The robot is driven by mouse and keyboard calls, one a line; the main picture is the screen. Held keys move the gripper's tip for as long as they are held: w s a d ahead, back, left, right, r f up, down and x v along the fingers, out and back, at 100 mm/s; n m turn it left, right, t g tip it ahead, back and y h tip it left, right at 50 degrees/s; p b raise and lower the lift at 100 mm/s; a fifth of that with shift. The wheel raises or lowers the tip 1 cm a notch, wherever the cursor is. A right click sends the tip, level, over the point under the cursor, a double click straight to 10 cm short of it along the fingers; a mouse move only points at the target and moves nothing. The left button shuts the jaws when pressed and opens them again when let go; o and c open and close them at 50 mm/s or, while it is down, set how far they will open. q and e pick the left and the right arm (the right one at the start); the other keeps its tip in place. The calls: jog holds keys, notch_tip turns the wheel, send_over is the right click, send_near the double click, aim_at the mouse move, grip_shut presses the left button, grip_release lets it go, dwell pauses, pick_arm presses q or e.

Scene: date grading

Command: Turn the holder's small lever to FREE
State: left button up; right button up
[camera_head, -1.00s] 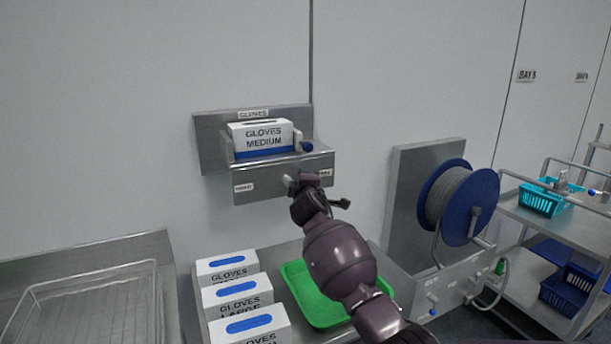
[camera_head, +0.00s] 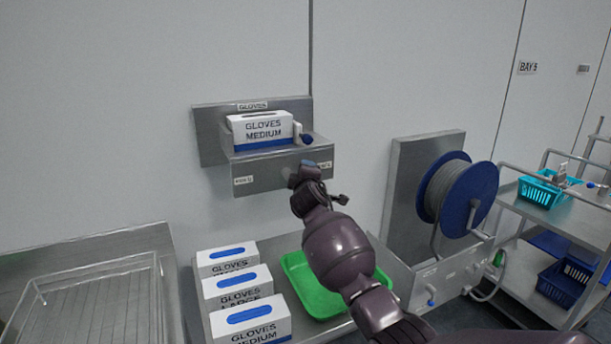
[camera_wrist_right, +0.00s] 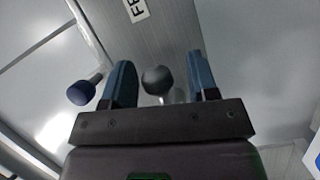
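The steel holder (camera_head: 270,177) is on the wall with a white and blue GLOVES MEDIUM box (camera_head: 262,130) in it. Its front face has a small label at the left (camera_head: 244,181) and another at the right, too small to read. My right gripper (camera_head: 309,170) is at that front face, near the right label, and hides the small lever in the head view. In the right wrist view, my gripper's blue fingers (camera_wrist_right: 161,82) are open, with the lever's grey round knob (camera_wrist_right: 157,80) between them and visible gaps on both sides. A partly cut-off label (camera_wrist_right: 137,9) shows above. My left gripper is out of view.
A blue knob (camera_head: 308,139) sticks out beside the glove box; it also shows left of the fingers in the wrist view (camera_wrist_right: 82,93). Below are a green tray (camera_head: 297,268) and several glove boxes (camera_head: 238,288). A blue cable reel (camera_head: 482,190) stands to the right.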

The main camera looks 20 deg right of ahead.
jog(key=v, duration=1)
jog(key=shift+s+p, duration=0.3)
jog(key=shift+s, duration=0.05)
jog(key=shift+a, duration=0.2)
jog(key=s+a+r+m+t+y, duration=0.1)
jog(key=a+r+m+t+y, duration=0.1)
jog(key=a+m+y, duration=0.2)
jog(key=s+d+f+m+g+y, duration=0.1)
jog(key=s+d+f+m+g, duration=0.2)
jog(key=s+f, duration=3.2)
jog(key=s+m+g, duration=0.2)
jog(key=m+g, duration=0.1)
jog(key=shift+s+d+f+m+g+y, duration=0.2)
jog(key=shift+s+m+g+y, duration=0.1)
jog(key=shift+y, duration=0.1)
